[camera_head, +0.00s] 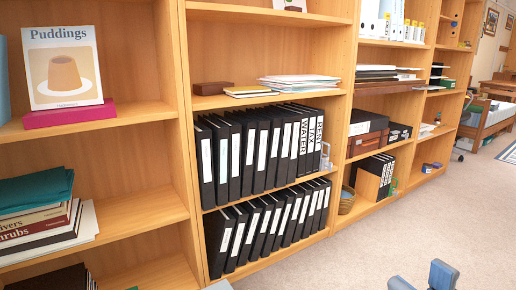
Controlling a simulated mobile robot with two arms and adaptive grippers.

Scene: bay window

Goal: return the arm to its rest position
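My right gripper (422,280) shows at the bottom edge, right of centre, over the carpet. Its two blue-grey fingers stand apart with carpet showing between them, and nothing is held. The rest of my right arm is below the picture. I cannot make out my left gripper. Only small pale bits show at the bottom edge on the left, and I cannot tell what they are.
A long wooden bookcase (188,195) runs from the left into the distance. It holds black binders (262,150), a Puddings book (62,68) and stacked papers (300,82). The beige carpet (400,240) on the right is clear. A bench (488,120) stands far right.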

